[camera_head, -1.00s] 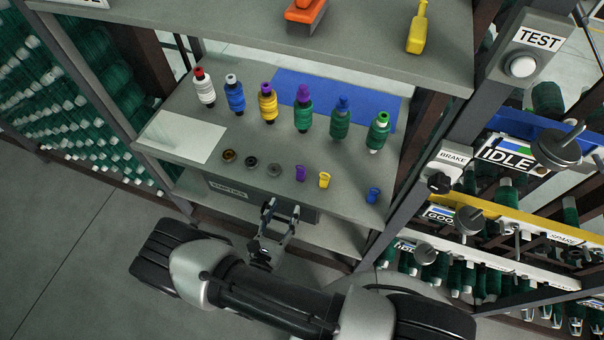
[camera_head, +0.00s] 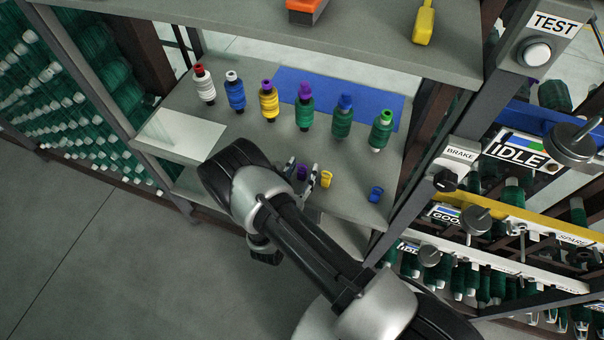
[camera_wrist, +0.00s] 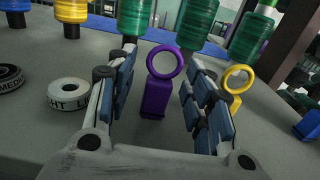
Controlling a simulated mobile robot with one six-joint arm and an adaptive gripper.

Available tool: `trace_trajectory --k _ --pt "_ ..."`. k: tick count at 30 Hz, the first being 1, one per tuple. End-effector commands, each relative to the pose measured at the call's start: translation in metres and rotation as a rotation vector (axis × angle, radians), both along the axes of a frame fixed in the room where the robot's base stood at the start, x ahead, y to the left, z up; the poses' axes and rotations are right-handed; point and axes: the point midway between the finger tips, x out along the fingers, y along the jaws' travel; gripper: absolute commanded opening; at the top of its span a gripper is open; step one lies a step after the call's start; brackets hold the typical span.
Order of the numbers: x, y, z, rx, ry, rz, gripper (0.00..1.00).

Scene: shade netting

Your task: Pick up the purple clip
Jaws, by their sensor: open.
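The purple clip (camera_head: 302,172) lies near the front of the grey shelf, left of a yellow clip (camera_head: 326,178). In the wrist view the purple clip (camera_wrist: 158,88) has a ring at its top and a blocky body below. My gripper (camera_head: 309,180) is at the shelf's front edge, partly hidden by my arm. In the wrist view my gripper (camera_wrist: 161,92) is open, with one blue-padded finger on each side of the purple clip. I see a gap between the clip and each finger.
The yellow clip (camera_wrist: 236,86) stands close outside the right finger. A blue clip (camera_head: 376,194) is farther right. A white labelled ring (camera_wrist: 68,93) lies left of the left finger. Several thread spools, such as a green one (camera_head: 304,112), stand behind. An upper shelf (camera_head: 240,28) overhangs the back.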

Motion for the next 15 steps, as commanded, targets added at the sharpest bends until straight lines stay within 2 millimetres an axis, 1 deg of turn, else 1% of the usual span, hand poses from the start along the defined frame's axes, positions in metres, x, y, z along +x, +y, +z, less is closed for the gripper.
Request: trace_trajectory --k 6,15 --pt "0.0013 -0.0003 0.0004 0.000 0.000 0.001 0.47" --pt "0.0010 -0.0002 0.0002 0.000 0.000 0.000 0.28"
